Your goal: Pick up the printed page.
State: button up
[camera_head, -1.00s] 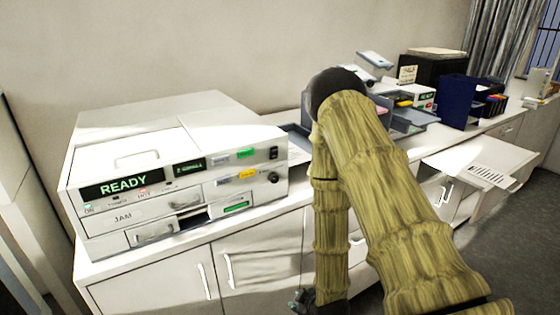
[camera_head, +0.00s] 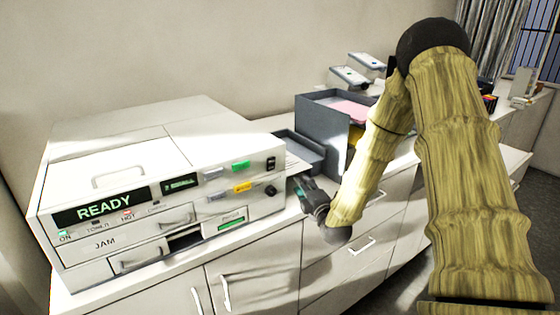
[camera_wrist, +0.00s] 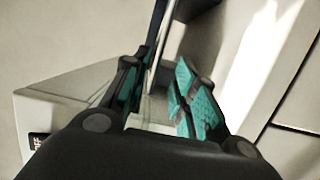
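The printed page (camera_head: 296,161) appears as a white sheet, partly hidden, lying in the dark output tray (camera_head: 306,146) at the right side of the printer. The white printer (camera_head: 150,180) shows READY on its panel. My gripper (camera_head: 301,183) is beside the printer's right side, just in front of the tray and close to the page. In the wrist view my gripper (camera_wrist: 162,80) has its teal-padded fingers apart, with a gap between them. I cannot tell in that view whether the page lies between the fingers.
A grey paper organiser (camera_head: 325,120) with pink sheets stands right of the tray. Small devices (camera_head: 350,76) are behind it. The white cabinet (camera_head: 255,280) carries everything, with handles protruding from its front. Dark floor (camera_head: 400,230) is open at the right.

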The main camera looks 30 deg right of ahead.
jog(key=shift+w+d, duration=0.25)
jog(key=shift+w, duration=0.95)
jog(key=shift+w+r+p, duration=0.2)
jog(key=shift+w+p, duration=0.15)
jog(key=shift+p, duration=0.25)
jog(key=shift+w+d+p, duration=0.15)
jog(key=shift+w+p, duration=1.1)
jog(key=shift+w, duration=1.05)
jog(key=shift+c, duration=0.2)
grip_shut()
